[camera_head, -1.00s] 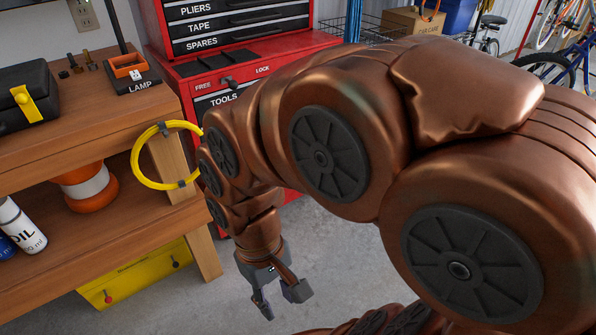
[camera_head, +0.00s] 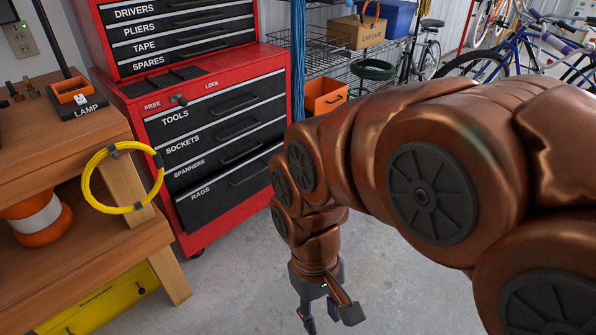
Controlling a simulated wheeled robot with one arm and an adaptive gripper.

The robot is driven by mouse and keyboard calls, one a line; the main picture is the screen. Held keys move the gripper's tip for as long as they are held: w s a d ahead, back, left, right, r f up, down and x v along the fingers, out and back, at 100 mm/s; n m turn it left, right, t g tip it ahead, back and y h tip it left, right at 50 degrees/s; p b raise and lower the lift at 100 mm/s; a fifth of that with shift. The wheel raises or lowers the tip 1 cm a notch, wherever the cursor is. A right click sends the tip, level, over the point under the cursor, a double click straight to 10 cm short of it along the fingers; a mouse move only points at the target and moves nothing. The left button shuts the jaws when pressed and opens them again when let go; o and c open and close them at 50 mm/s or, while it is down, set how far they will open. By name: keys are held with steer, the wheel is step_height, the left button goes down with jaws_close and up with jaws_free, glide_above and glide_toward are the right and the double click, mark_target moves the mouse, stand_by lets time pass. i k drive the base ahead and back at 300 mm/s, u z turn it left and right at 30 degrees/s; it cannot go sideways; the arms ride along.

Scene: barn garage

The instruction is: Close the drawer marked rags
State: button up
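The drawer marked RAGS (camera_head: 225,196) is the lowest black drawer of the red tool cabinet (camera_head: 215,235), left of centre. Its front appears to stand out a little from the drawers above, with a dark gap over its top edge; how far it is open is hard to tell. It has a long dark handle. My gripper (camera_head: 328,318) hangs pointing down near the bottom middle, in front and to the right of the drawer and apart from it. Its two fingers are spread and nothing shows between them. The fingertips are near the lower edge of the view.
The wooden workbench (camera_head: 150,240), with a yellow hose ring (camera_head: 90,180) on its leg, stands close on the left. A wire shelf (camera_head: 330,62) with an orange bin (camera_head: 326,97) and bicycles (camera_head: 480,65) are behind. Grey floor (camera_head: 235,290) lies clear before the cabinet.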

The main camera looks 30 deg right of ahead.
mark_target(200, 202)
steer(key=z, duration=0.75)
steer(key=i, duration=1.3)
steer(key=u, duration=1.45)
